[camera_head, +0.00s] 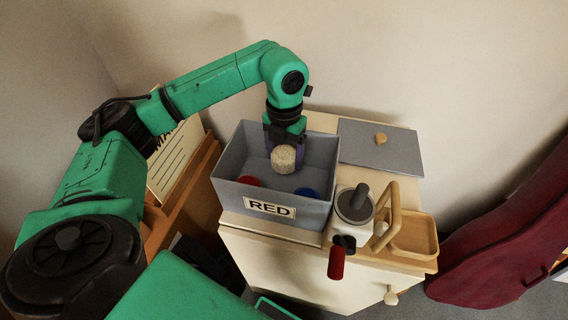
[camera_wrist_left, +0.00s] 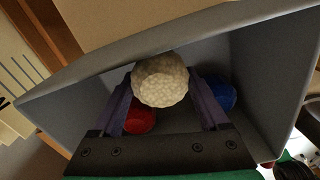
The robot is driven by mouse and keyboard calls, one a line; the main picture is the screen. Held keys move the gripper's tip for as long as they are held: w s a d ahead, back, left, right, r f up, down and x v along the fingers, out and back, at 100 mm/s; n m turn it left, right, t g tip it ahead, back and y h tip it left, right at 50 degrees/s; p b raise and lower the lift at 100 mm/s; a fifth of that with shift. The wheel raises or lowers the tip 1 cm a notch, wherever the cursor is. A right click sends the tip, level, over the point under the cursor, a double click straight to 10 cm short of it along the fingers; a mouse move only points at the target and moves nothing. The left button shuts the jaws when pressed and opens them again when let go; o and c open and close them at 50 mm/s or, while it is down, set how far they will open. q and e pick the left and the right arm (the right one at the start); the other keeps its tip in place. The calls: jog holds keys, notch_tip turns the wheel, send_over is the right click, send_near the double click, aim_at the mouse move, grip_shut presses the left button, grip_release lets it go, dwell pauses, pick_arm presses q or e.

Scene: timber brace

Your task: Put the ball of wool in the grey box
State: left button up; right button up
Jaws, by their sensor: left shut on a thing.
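The ball of wool (camera_head: 283,158) is cream and knobbly. It also shows in the left wrist view (camera_wrist_left: 160,80), between the two purple fingers. My left gripper (camera_head: 284,146) is shut on it and points down, with the ball inside the outline of the grey box (camera_head: 230,165). The box is open at the top and has a "RED" label (camera_head: 269,208) on its front; its wall shows in the left wrist view (camera_wrist_left: 270,60). I cannot tell how far the ball is above the box floor. My right gripper is not in view.
A red thing (camera_wrist_left: 141,121) and a blue thing (camera_wrist_left: 222,95) lie in the box. Right of the box stand a white grinder-like device (camera_head: 350,215) with a red handle and a wooden tray (camera_head: 413,236). A grey mat (camera_head: 360,150) holds a small tan piece (camera_head: 381,138).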

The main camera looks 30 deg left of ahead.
aim_at(285, 164)
pick_arm(q)
notch_tip(285, 164, down, 4)
jog(key=shift+r, duration=0.1)
jog(key=o, duration=1.2)
jog(key=shift+o, duration=0.2)
jog(key=shift+r, duration=0.25)
notch_tip(285, 164, up, 12)
jog(key=shift+f+b, duration=0.15)
jog(key=shift+b, duration=0.35)
